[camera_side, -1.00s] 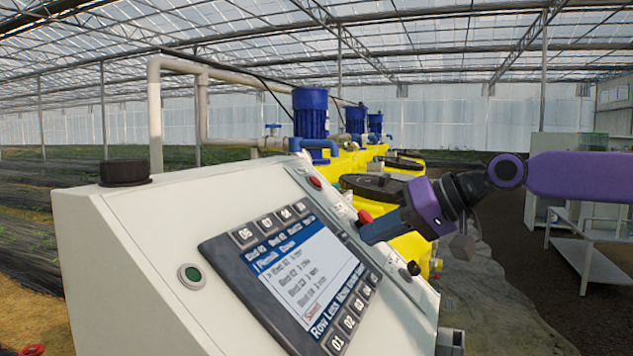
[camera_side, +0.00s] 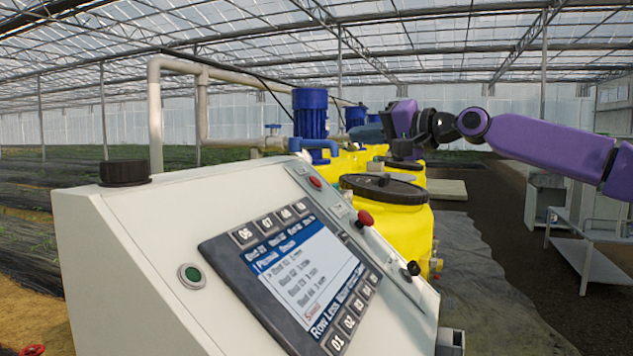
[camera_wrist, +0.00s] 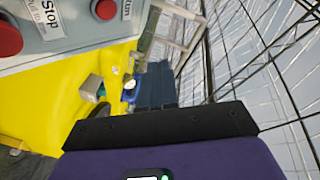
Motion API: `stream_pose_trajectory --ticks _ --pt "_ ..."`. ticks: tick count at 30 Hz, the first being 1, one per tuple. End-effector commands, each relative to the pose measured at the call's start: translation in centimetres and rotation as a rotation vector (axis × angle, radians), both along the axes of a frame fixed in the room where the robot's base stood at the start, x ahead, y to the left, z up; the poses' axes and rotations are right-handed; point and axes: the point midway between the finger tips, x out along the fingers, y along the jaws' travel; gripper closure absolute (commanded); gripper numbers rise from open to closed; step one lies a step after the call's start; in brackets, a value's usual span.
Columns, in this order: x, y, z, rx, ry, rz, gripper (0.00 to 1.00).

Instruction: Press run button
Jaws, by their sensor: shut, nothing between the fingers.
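The sloped white control panel (camera_side: 130,215) fills the lower left of the side view. A green button (camera_side: 192,276) sits on its face, left of the screen (camera_side: 305,265). A small red button (camera_side: 316,182) and a red mushroom button (camera_side: 365,217) sit along its upper right part. No run label is readable in the side view. The wrist view shows a large red button (camera_wrist: 8,38) beside a "Stop" label and another red button (camera_wrist: 105,9) beside a cut-off label. My gripper (camera_side: 362,132) is shut and empty, above and behind the panel, touching no button.
Yellow tanks (camera_side: 405,225) with dark lids stand behind the panel. Blue motors (camera_side: 311,112) and a pale pipe (camera_side: 155,110) rise beyond. A black knob (camera_side: 413,268) sits at the panel's right side, and a black cap (camera_side: 124,172) on its top left. Open air surrounds my gripper.

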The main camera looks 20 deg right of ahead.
Motion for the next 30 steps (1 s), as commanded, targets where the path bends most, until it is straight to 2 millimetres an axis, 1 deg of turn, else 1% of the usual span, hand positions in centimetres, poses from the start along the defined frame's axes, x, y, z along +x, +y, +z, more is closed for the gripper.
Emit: stream_pose_trajectory --ticks 4,8,18,24,30 --pt "0.2 0.2 -0.3 -0.002 0.001 0.001 1.0" --pt "0.7 0.7 -1.2 -0.003 0.004 0.002 1.0" --pt "2.7 2.7 -4.3 -0.003 0.003 0.001 1.0" --pt "3.6 3.7 -5.8 -0.004 0.003 0.002 1.0" --pt "4.1 4.1 -6.5 -0.003 0.001 0.001 1.0"
